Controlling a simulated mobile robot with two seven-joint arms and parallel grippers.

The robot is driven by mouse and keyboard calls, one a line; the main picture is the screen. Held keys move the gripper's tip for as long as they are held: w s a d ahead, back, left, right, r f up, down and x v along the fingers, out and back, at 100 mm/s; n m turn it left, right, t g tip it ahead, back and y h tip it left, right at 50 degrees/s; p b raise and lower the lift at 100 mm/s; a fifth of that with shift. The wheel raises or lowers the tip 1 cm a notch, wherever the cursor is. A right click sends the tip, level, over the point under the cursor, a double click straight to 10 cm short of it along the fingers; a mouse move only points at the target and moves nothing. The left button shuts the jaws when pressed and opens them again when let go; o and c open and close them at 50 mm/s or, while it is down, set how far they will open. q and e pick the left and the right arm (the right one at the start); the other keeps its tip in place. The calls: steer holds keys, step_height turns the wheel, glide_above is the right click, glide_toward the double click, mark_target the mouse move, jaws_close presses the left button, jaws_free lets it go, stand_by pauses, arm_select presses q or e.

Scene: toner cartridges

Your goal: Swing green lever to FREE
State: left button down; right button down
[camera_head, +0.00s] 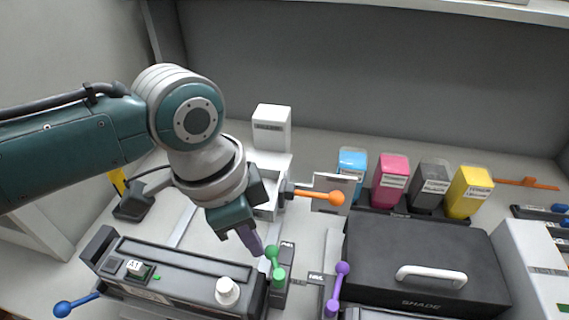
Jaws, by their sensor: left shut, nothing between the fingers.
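My right gripper does not show.
A purple lever (336,287) stands right of the green one. An orange-knobbed lever (320,197) sticks out behind. A dark unit with a white knob (227,291) lies left, with a blue lever (75,304). A black case (425,262) and coloured cartridges (391,181) stand right.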

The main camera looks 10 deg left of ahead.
arm_select(q)
steer(key=shift+w+d, duration=0.25)
stand_by(0.3)
step_height(320, 180, up, 7)
steer(key=p, duration=0.7)
steer(key=shift+d, duration=0.1)
stand_by(0.5)
